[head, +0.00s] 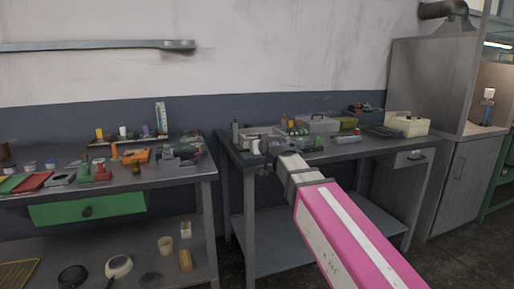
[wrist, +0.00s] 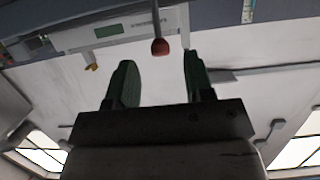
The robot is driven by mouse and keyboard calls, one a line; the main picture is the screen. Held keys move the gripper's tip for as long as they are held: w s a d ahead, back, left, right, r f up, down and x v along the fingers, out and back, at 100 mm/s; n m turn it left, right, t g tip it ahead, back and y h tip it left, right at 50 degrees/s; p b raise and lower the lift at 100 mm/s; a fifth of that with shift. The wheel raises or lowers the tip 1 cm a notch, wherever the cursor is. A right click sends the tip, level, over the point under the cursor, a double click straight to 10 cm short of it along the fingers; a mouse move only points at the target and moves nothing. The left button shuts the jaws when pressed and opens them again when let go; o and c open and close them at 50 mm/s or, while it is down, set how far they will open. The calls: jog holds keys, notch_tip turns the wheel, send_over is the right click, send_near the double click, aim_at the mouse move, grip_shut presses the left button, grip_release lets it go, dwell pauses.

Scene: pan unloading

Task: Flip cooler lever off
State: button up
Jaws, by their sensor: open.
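A lever with a dark rod and a red knob (wrist: 160,46) shows at the top middle of the wrist view. Its rod runs up out of the picture. My gripper (wrist: 157,75) is open, with its two dark green fingers apart and nothing held between them. The knob appears just beyond the fingertips, in line with the gap; I cannot tell how far away it is. A pale panel with a small green display (wrist: 110,29) lies to the left of the lever. In the head view my pink and white arm reaches to the right workbench, and I cannot make out the lever there.
The right workbench (head: 350,150) is crowded with small items, a cream box (head: 407,124) and a grey case (head: 318,123). The left workbench (head: 205,167) holds colored parts and has a green drawer (head: 88,206). A grey cabinet (head: 463,175) stands at the right.

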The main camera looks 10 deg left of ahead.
jog(key=v, duration=0.7)
jog(key=shift+s+d, duration=0.15)
jog(key=shift+s, duration=0.15)
jog(key=shift+r, duration=0.1)
jog(key=w+d+f+m+g+h, duration=0.1)
jog(key=d+f+m+g+h, duration=0.15)
jog(key=d+f, duration=0.9)
jog(key=d+f+m+g+h, duration=0.1)
jog(key=d+f+g+h, duration=0.2)
jog(key=d+f, duration=0.8)
jog(key=s+d+f+m+g, duration=0.1)
jog(key=s+d+f+g, duration=0.1)
jog(key=s+d+f, duration=0.2)
jog(key=s+d+f+m+g+h, duration=0.1)
jog(key=s+d+f, duration=0.3)
jog(key=f, duration=0.6)
jog(key=s+d+f+m+g+h, duration=0.1)
jog(key=s+d+f+g, duration=0.3)
jog(key=f, duration=0.3)
jog(key=shift+d+f, duration=0.15)
jog(key=shift+d, duration=0.55)
